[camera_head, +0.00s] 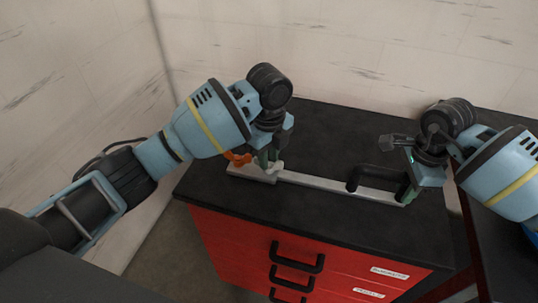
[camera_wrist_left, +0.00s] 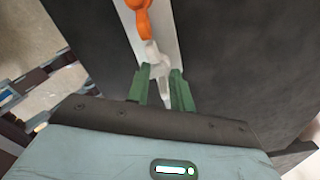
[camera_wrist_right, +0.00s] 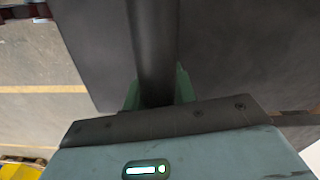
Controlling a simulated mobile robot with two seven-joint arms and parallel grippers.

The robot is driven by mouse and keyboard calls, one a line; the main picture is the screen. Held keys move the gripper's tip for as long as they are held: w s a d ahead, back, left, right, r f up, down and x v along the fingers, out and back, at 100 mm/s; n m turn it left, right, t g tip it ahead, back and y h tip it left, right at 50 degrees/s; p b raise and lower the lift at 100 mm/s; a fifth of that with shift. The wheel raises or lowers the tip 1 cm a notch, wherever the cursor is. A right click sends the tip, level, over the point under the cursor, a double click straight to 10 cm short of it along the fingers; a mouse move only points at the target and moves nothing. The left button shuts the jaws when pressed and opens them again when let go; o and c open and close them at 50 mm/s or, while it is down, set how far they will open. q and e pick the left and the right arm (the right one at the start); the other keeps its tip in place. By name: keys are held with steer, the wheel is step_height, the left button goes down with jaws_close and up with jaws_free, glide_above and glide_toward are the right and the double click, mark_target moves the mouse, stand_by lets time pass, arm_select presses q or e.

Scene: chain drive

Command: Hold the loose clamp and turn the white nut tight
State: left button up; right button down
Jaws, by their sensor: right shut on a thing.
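The white nut (camera_head: 278,167) sits at the left end of a pale bar (camera_head: 325,183) on the black cabinet top. My left gripper (camera_head: 265,164) is over it. In the left wrist view the white nut (camera_wrist_left: 153,56) reaches in between the tips of my left gripper (camera_wrist_left: 162,82), with gaps beside it; the fingers are open. A black handle-shaped part, apparently the loose clamp (camera_head: 375,172), stands at the bar's right end. My right gripper (camera_head: 408,191) is shut on it. In the right wrist view the black clamp (camera_wrist_right: 153,45) runs between the green fingers (camera_wrist_right: 158,88).
An orange part (camera_head: 238,158) lies beside the white nut; it also shows in the left wrist view (camera_wrist_left: 141,20). The red cabinet (camera_head: 235,238) has black drawer handles in front. Its black top (camera_head: 310,128) is clear behind the bar. Pale walls stand behind and left.

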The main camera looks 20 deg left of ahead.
arm_select(q)
steer(key=shift+o, duration=1.2)
steer(key=shift+r, duration=0.1)
step_height(320, 180, up, 12)
arm_select(e)
steer(key=c, duration=1.1)
jaws_free()
steer(key=shift+o, duration=0.2)
step_height(320, 180, up, 12)
steer(key=shift+r, duration=0.1)
arm_select(q)
steer(key=shift+s, duration=0.1)
arm_select(e)
steer(key=shift+s, duration=0.1)
